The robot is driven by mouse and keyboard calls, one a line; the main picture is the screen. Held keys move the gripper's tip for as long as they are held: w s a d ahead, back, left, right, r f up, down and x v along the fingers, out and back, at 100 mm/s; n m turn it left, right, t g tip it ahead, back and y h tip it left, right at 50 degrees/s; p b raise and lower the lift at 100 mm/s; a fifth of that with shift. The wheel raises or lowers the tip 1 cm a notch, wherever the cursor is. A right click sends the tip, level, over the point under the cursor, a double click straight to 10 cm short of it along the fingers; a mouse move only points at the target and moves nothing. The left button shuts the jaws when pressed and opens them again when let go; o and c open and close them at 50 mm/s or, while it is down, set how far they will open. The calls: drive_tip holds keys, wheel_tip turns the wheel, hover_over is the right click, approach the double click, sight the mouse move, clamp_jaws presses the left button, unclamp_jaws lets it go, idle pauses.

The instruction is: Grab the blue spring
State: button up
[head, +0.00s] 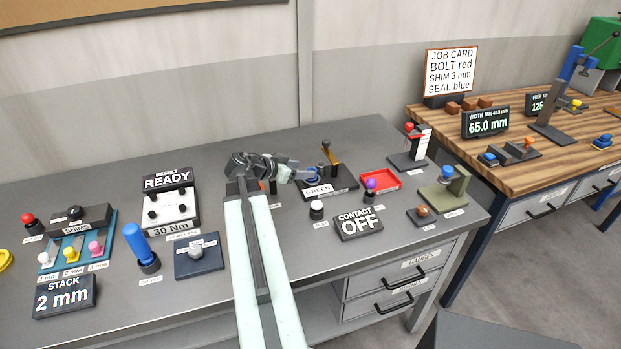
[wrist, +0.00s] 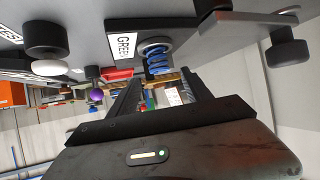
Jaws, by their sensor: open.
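The blue spring (wrist: 157,60) shows as a coil in the wrist view, beside a plate labelled GREEN.
A brass-coloured lever (head: 327,153) rises from the same base. A white-topped knob (head: 317,209), a purple knob (head: 370,184), a red tray (head: 380,179) and the CONTACT OFF display (head: 358,223) stand close by. The bench behind my gripper is mostly clear.

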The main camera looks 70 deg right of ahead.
drive_tip(key=b+x, duration=0.1)
drive_tip(key=x, duration=0.2)
drive_tip(key=shift+s+d+f+b, duration=0.1)
drive_tip(key=shift+d+f+b, duration=0.1)
drive_tip(key=shift+f+b, duration=0.15)
drive_tip(key=shift+s+d+f, duration=0.15)
drive_tip(key=shift+s+d, duration=0.05)
drive_tip(key=shift+d, duration=0.05)
clamp_jaws()
wheel_tip(320, 180, up, 10)
drive_tip(key=p, duration=1)
